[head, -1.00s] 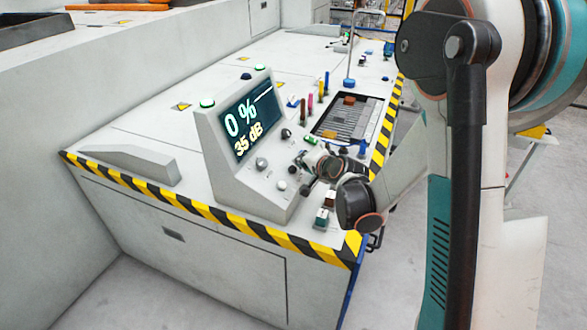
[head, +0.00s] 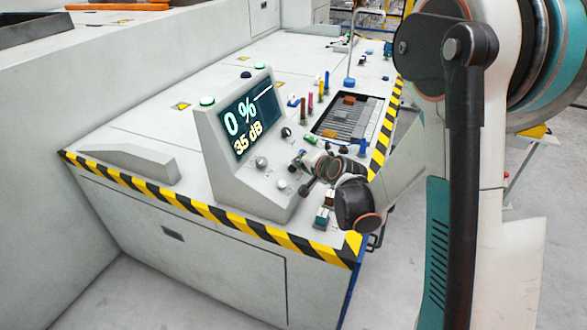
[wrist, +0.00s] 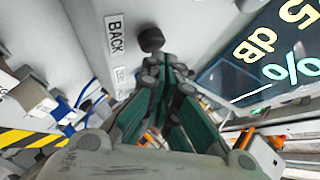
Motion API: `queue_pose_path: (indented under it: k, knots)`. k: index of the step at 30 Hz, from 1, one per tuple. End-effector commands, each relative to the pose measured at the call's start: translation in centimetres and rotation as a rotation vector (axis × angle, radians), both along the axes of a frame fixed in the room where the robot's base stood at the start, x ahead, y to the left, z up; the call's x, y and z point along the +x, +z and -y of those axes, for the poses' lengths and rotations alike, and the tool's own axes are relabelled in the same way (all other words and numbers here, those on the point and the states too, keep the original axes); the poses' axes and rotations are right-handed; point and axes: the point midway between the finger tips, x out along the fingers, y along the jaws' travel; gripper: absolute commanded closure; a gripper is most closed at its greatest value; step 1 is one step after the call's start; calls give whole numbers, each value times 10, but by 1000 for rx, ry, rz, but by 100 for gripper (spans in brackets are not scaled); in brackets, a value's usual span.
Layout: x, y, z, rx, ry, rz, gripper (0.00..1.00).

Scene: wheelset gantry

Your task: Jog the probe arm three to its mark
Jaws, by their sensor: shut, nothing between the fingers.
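The console (head: 225,165) has a dark screen (head: 250,118) reading 0 % and 35 dB; the screen also shows at the right of the wrist view (wrist: 262,62). My gripper (head: 297,163) is close in front of the console's sloped face. In the wrist view its green-padded fingers (wrist: 166,62) are shut and empty. Their tips are at a round black button (wrist: 150,39) beside a label reading BACK (wrist: 115,37). I cannot tell whether they touch it. A second label (wrist: 122,76) is partly hidden by the fingers. I cannot pick out probe arm three.
Pale knobs (head: 281,185) and a dark knob (head: 286,133) sit on the console face. Coloured upright pieces (head: 310,100) and a slatted tray (head: 350,118) stand behind my gripper. Small switch blocks (head: 323,214) are near the striped edge (head: 200,208). The floor (head: 180,285) in front is clear.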

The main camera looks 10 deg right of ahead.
Motion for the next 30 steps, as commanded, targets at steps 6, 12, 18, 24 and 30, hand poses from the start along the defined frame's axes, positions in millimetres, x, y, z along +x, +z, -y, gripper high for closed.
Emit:
queue_pose_path:
  k: [6,12,18,24,30]
  knots:
    - [0,0,0,0,0,0,100]
    - [0,-1,0,0,0,0,100]
    - [1,-3,-1,0,0,0,100]
    - [2,-5,-2,-1,0,0,100]
    - [2,-7,-3,-1,0,0,100]
